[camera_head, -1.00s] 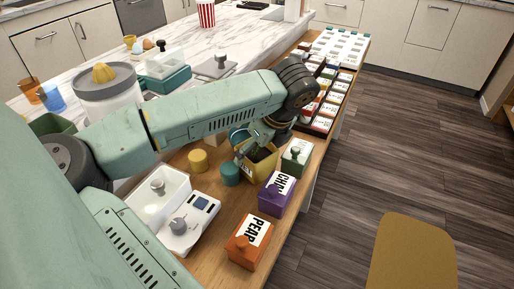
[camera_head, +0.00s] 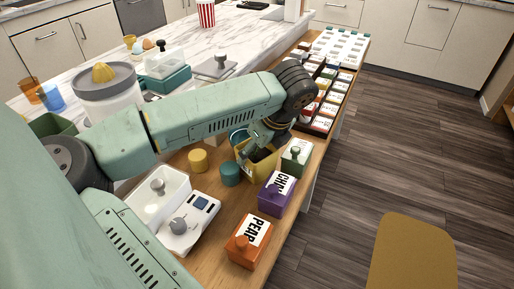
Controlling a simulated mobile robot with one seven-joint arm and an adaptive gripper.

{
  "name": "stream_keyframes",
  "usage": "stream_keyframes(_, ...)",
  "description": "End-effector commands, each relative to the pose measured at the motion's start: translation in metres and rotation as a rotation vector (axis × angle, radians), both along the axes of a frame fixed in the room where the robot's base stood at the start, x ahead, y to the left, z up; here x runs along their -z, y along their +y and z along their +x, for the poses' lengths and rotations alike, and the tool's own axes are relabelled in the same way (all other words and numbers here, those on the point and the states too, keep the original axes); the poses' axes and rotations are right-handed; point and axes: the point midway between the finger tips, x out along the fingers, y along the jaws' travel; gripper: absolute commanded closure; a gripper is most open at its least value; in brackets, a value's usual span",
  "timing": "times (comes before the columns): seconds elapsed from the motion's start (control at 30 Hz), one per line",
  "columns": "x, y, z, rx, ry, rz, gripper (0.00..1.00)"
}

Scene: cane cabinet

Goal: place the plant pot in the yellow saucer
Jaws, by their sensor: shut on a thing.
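My gripper (camera_head: 256,150) points down at a yellow open container (camera_head: 262,174) with a dark inside, on the wooden counter. Its fingers are shut at the container's upper part; the exact contact is partly hidden by the gripper and wrist. I cannot make out a clear plant pot or a flat yellow saucer. A short yellow cylinder (camera_head: 198,161) and a teal cylinder (camera_head: 230,174) stand to the left of the container. A blue-teal rounded rim (camera_head: 237,134) shows just behind the gripper, mostly hidden.
A green lidded box (camera_head: 296,156) stands close to the right. A purple box (camera_head: 276,194) and an orange box (camera_head: 248,242) stand nearer. Rows of small boxes (camera_head: 322,115) fill the counter behind.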

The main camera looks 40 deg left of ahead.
Motion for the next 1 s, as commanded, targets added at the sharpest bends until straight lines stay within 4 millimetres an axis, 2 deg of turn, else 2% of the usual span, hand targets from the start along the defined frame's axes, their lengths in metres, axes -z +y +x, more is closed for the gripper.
stream_keyframes(0.43,-0.001,0.0,0.0,0.0,-0.003,0.002,0.8)
stream_keyframes(0.5,-0.001,0.0,0.0,0.0,-0.003,0.002,0.86)
stream_keyframes(0.67,-0.003,0.001,0.001,0.0,-0.003,0.003,0.87)
stream_keyframes(0.77,-0.011,0.001,0.001,-0.002,-0.004,0.004,0.87)
stream_keyframes(1.0,-0.055,0.001,0.001,-0.002,-0.004,0.005,0.87)
